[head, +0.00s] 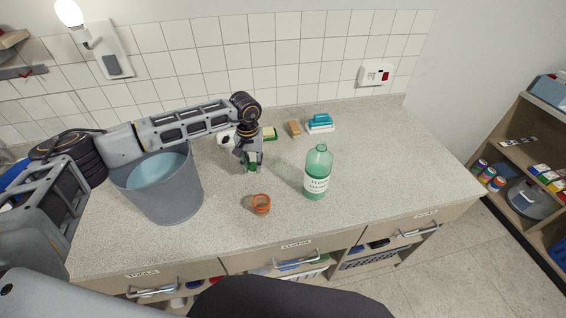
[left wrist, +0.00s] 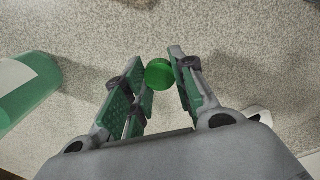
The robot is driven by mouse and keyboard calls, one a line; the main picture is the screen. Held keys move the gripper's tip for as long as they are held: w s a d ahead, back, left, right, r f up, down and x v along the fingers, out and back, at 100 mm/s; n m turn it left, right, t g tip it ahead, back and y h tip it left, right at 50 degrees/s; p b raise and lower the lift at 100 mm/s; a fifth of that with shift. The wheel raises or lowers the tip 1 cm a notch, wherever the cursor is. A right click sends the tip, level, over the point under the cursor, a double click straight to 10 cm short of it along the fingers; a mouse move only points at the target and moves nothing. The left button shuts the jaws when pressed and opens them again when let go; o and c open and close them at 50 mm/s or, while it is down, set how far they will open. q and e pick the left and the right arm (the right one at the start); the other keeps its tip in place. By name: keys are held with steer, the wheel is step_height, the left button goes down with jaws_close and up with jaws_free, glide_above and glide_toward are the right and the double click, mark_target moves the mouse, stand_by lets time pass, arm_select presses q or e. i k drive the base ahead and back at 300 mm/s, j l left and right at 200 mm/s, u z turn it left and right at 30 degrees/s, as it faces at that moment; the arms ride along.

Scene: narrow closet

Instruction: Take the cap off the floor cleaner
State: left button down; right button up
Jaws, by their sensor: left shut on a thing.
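The floor cleaner is a translucent green bottle (head: 317,178) with a white label, standing upright on the counter. Its side also shows at the left edge of the left wrist view (left wrist: 42,97). My left gripper (head: 251,168) is over the counter to the left of the bottle, apart from it, pointing down. It is shut on a round green cap (left wrist: 160,74), held between the fingertips in the left wrist view. The bottle's neck shows no separate cap that I can make out. My right gripper is not in view.
A grey bucket (head: 171,205) with bluish contents stands at the left under my left arm. A small orange-rimmed cup (head: 261,204) sits in front of the gripper. A sponge (head: 270,133), a brush (head: 320,122) and a tan block (head: 294,128) lie behind. The counter's right side is clear.

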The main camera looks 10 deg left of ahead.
mark_target(320, 160)
steer(key=i+l+u, duration=0.15)
steer(key=l, duration=0.25)
steer(key=i+l+u, duration=0.15)
steer(key=l, duration=0.25)
steer(key=i+l+u, duration=0.15)
steer(key=l, duration=0.25)
steer(key=i+l+u, duration=0.2)
steer(key=l, duration=0.2)
steer(key=k, duration=0.1)
